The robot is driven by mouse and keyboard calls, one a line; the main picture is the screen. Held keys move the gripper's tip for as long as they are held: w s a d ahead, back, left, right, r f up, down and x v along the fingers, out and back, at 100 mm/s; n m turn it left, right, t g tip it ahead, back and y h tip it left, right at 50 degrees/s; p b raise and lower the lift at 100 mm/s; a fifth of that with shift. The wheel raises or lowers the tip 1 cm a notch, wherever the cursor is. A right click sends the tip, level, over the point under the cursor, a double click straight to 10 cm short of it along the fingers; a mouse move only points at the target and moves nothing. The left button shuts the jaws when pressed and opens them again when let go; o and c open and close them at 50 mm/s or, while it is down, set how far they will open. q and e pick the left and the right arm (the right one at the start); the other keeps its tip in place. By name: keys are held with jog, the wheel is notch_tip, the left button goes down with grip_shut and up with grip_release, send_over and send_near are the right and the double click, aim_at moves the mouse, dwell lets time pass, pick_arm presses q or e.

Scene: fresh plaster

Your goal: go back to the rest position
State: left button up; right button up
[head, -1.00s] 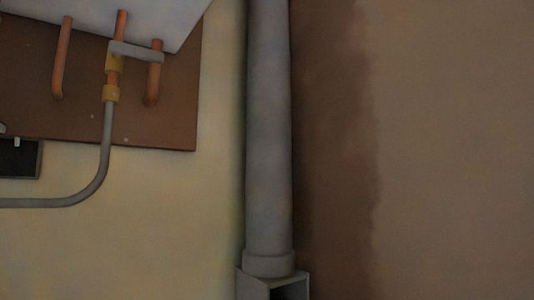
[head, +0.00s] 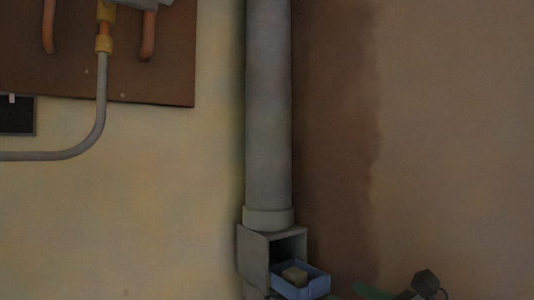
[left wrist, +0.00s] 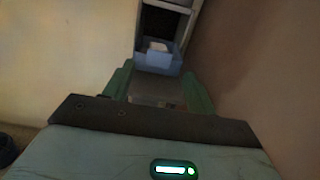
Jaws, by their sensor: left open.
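My left gripper (left wrist: 158,72) shows in the left wrist view, with its two green fingers apart and nothing held between them. Beyond the fingertips is a blue tray (left wrist: 150,62) with a pale block (left wrist: 158,46) in it. I cannot tell how far the fingertips are from the tray. In the head view my left gripper cannot be made out. My right gripper cannot be made out in either view.
A grey open-fronted box (head: 253,253) sits under a vertical grey pipe (head: 268,110); the blue tray (head: 318,287) sticks out of it. A dark object and a green piece (head: 370,291), unclear, are at the lower right. A brown board (head: 150,75) with copper pipes is upper left.

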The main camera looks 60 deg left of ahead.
jog(key=shift+w, duration=0.3)
